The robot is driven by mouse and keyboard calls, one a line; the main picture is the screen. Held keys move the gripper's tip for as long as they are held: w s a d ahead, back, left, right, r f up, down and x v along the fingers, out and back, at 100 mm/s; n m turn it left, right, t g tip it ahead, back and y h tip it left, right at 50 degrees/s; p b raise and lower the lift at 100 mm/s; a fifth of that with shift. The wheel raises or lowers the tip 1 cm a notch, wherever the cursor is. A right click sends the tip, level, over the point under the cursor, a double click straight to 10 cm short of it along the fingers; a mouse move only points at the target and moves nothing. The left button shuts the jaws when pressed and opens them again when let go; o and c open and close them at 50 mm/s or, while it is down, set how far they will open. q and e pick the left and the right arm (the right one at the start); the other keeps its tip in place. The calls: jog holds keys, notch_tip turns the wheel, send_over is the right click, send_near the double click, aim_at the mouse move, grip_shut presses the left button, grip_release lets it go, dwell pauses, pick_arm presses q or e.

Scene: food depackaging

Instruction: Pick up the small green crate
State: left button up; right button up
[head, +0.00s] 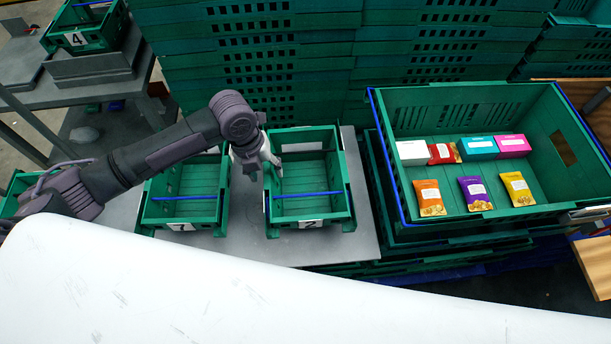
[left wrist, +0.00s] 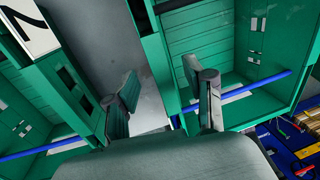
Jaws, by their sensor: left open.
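Two small green crates stand side by side on a grey table in the head view. The left crate (head: 212,221) has a label that reads 1, and the right crate (head: 341,195) is labelled 2. Each has a blue bar across it. My left gripper (head: 273,165) is open at the upper left wall of crate 2. In the left wrist view my open left gripper (left wrist: 165,100) has its fingers apart, with a green crate on each side and the grey gap between. I cannot tell whether a finger touches a wall. My right gripper is not in view.
A large green crate (head: 400,215) with boxes and pouches stands at the right. Stacked green crates (head: 255,55) form a wall behind the grey table (head: 245,240). A small crate labelled 4 (head: 97,38) sits at the upper left. The gap between crates 1 and 2 is narrow.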

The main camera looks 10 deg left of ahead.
pick_arm(q)
jog(key=f, duration=0.4)
jog(key=shift+w+d, duration=0.1)
jog(key=shift+d, duration=0.25)
grip_shut()
jog(key=shift+r, duration=0.1)
